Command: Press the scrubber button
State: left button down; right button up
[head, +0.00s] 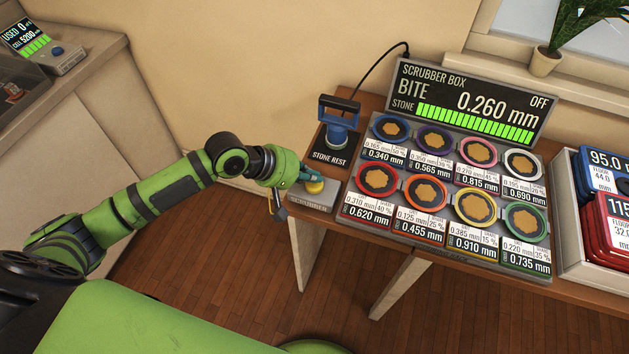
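The scrubber button is a round yellow button (315,187) on a small grey box (311,199) at the left end of the wooden table, with its label on the front. My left gripper (312,176) is right at the button, its teal-coloured tip over the button's upper edge and hiding part of it. I cannot tell whether the tip touches or presses it. The finger opening is too small to make out. The scrubber box display (468,103) reads OFF, BITE 0.260 mm, with a green bar row. My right gripper is not in view.
A blue-handled stone (337,129) stands on the black stone rest (331,155) just behind the button box. A grey tray (377,222) of several ringed discs lies to its right. A white bin (569,240) of blue and red packs is at far right.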

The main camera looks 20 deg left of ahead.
aim_at(311, 184)
pick_arm(q)
jog(key=shift+f, duration=0.15)
dwell(0.4)
jog(key=shift+s+f, duration=0.15)
jog(key=shift+f, duration=0.3)
jog(key=shift+r+p, duration=0.25)
jog(key=shift+p, duration=0.6)
notch_tip(311, 184, up, 7)
jog(key=p, duration=0.8)
jog(key=shift+f, duration=0.3)
